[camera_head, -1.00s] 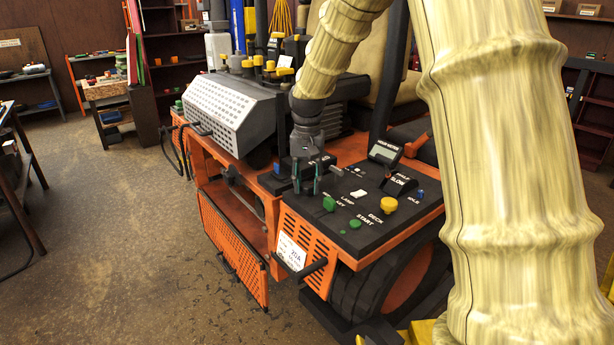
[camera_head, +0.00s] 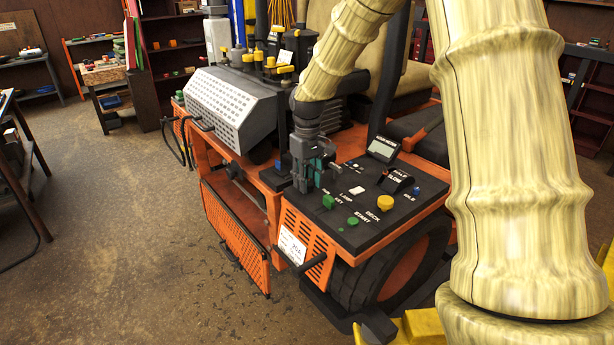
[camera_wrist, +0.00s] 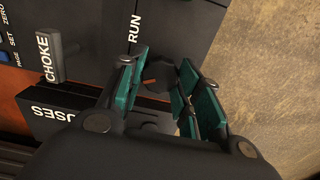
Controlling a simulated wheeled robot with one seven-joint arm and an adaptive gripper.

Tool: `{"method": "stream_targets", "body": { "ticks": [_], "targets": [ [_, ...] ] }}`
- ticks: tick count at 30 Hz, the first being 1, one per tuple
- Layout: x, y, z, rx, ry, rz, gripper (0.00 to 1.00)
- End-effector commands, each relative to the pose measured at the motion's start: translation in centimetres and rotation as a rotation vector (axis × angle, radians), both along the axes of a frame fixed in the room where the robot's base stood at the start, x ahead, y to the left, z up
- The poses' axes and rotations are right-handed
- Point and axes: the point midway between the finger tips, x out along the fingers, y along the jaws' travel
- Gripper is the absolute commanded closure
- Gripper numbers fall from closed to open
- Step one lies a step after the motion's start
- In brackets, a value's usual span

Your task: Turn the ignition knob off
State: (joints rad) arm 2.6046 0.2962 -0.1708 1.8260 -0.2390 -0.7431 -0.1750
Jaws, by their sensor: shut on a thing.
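The ignition knob (camera_wrist: 157,76) is dark and round with an orange mark. It shows between my finger pads in the wrist view, near the white RUN lettering. My gripper (camera_wrist: 165,80) has teal pads on both sides of the knob and is shut on it, though a gap shows near one pad. In the head view my gripper (camera_head: 314,180) points down at the left part of the mower's black control panel (camera_head: 372,228). The knob is hidden behind the fingers there.
Nearby on the panel are a green button (camera_head: 328,201), a white lamp switch (camera_head: 357,190), a yellow deck knob (camera_head: 386,202) and a green start button (camera_head: 353,221). A grey choke lever (camera_wrist: 60,55) stands left in the wrist view. Floor left of the mower is open.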

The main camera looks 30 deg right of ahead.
Motion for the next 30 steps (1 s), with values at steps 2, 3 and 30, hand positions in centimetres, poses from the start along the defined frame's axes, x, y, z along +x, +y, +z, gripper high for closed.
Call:
{"method": "stream_targets", "body": {
  "ticks": [2,3,30],
  "targets": [
    [0.06,-0.09,0.16,-0.001,-0.002,0.018,0.9],
    [0.06,-0.09,0.15,-0.001,-0.002,0.026,0.9],
    [0.06,0.0,0.04,-0.001,-0.001,0.043,0.44]
  ]
}}
